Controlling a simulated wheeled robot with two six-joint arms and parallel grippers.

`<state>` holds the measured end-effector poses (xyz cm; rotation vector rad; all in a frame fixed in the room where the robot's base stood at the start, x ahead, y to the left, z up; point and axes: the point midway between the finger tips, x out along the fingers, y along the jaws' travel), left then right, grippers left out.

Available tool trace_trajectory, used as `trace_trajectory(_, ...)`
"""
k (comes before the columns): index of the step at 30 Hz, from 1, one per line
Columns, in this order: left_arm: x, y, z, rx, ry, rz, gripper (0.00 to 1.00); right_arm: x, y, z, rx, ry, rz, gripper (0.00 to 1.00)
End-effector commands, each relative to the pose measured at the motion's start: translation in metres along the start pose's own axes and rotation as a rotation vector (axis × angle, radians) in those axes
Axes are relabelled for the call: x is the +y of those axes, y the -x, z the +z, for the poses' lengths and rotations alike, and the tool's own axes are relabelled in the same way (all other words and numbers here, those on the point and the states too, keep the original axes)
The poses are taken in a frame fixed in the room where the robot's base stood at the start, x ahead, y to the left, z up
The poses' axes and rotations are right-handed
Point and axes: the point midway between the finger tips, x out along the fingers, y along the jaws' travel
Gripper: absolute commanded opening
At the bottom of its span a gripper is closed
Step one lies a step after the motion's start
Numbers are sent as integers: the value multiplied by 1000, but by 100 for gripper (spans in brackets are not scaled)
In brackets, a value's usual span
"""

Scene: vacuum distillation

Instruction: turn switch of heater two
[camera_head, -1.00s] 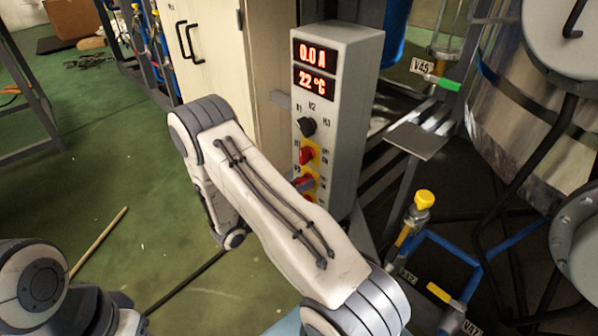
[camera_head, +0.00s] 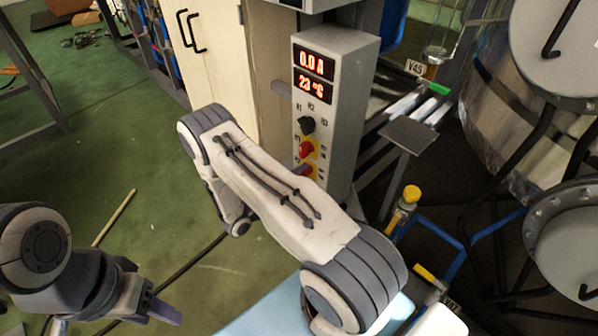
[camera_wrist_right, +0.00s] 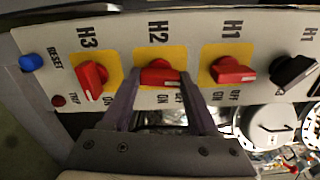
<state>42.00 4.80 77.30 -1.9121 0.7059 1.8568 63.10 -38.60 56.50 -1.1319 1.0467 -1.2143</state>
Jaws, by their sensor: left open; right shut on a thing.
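The heater two switch, a red knob on a yellow plate marked H2 (camera_wrist_right: 160,74), is at the middle of the right wrist view. My right gripper (camera_wrist_right: 160,88) has its dark fingers on either side of this knob and is shut on it. The grey control box (camera_head: 345,115) stands upright in the head view, with the H1 red knob (camera_head: 306,148) in sight.
In the right wrist view, red knobs H1 (camera_wrist_right: 230,70) and H3 (camera_wrist_right: 92,78) flank H2. A black knob (camera_wrist_right: 295,72), a blue reset button (camera_wrist_right: 30,62) and a small red trip lamp (camera_wrist_right: 58,100) are on the same panel. Steel vessels (camera_head: 490,100) stand at the right.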

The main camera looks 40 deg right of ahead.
Motion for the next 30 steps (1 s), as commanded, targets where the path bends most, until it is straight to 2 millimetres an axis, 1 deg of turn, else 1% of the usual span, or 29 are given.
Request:
trace_trajectory(3, 0, 5, 0, 0, 0, 0, 50, -1, 0, 0, 0, 64, 1, 4)
trace_trajectory(10, 1, 8, 0, 0, 0, 0, 50, 0, 0, 0, 0, 140, 1, 4)
trace_trajectory(26, 1, 8, 0, 0, 0, 0, 50, 1, 0, 0, -2, 167, 1, 4)
trace_trajectory(27, 1, 8, 0, 0, 0, 0, 50, 1, 0, 0, -2, 167, 1, 64)
trace_trajectory(29, 1, 8, 0, 0, 0, 0, 50, 1, 0, 0, -1, 167, 1, 87)
trace_trajectory(30, 1, 8, 0, 0, 0, 0, 50, 1, 0, 0, -1, 167, 1, 90)
